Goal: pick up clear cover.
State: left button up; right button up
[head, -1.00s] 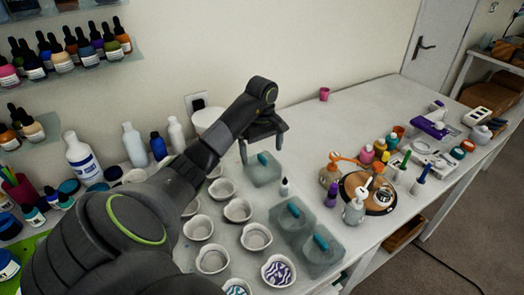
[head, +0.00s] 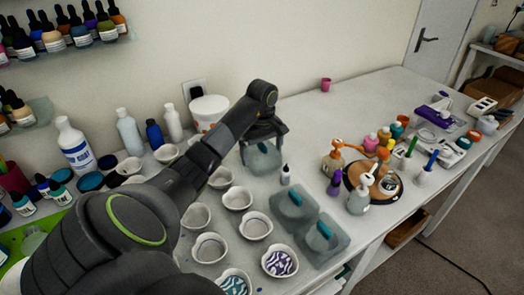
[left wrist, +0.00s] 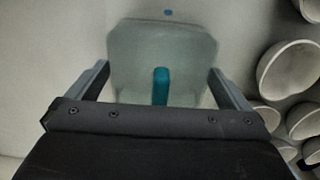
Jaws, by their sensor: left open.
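A clear, greyish cover (head: 257,161) with a teal handle lies on the table at the back, under my left gripper (head: 262,143). The gripper is open, with its fingers on either side of the cover in the head view. In the left wrist view, the cover (left wrist: 140,52) and its teal handle (left wrist: 160,86) sit between the two open fingers (left wrist: 160,85). I cannot tell whether the fingers touch it. Two more clear covers (head: 288,222) (head: 335,250) with teal handles lie closer, side by side. My right gripper is not in view.
Several white cups (head: 256,226) stand left of the covers, some patterned inside. A small dropper bottle (head: 285,175) stands just right of the far cover. A round board (head: 352,182) with bottles is further right.

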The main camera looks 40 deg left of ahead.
pick_arm(q)
jog(key=c, duration=0.7)
jog(key=shift+c, duration=0.2)
